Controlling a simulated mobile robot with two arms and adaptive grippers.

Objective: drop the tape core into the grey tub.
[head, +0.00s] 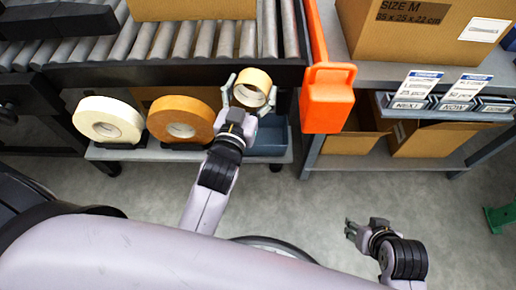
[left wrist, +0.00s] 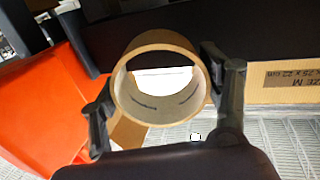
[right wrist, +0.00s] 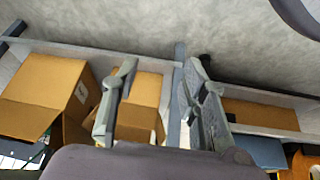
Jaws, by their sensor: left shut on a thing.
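The tape core (head: 254,80) is a tan cardboard ring with a pale inside. My left gripper (head: 250,92) is shut on it, one finger at each side, in front of the roller conveyor. In the left wrist view the ring (left wrist: 155,112) sits between both fingers with its open end facing the camera. A blue-grey tub (head: 270,139) is on the low shelf below the held core, partly hidden by my left gripper and the core. My right gripper (head: 351,232) is open and empty over the floor, far from the tub.
Two tape rolls, one cream (head: 108,121) and one orange-brown (head: 181,118), stand on the low shelf left of my gripper. An orange post end (head: 328,98) juts out close to its right. A rack (head: 372,74) with cardboard boxes stands at right.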

